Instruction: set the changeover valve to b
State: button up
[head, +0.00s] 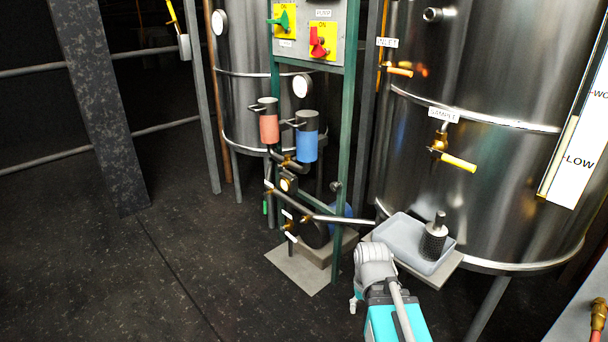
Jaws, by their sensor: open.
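Two filter canisters, one red (268,121) and one blue (307,138), hang side by side on the green frame in the head view. Dark pipework (287,161) with a small fitting joins them below; it may be the changeover valve, but its handle position and any A or B letters are too small to read. My arm reaches up from the bottom, right of the frame's foot and well below the canisters. I cannot make out my gripper's fingers; the end of the arm seems hidden by its own links.
A panel (309,50) with green and red switches is above. A steel tank (490,150) with a yellow-handled sample valve (457,161) stands right. A grey tray (385,236) holding a dark cylinder (434,240) is close to my arm. Floor at left (120,270) is clear.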

aim_at(290, 174)
jog(key=z, duration=0.25)
jog(key=k, duration=1.3)
jog(key=u, duration=0.45)
jog(key=i, duration=1.65)
jog(key=z, duration=0.05)
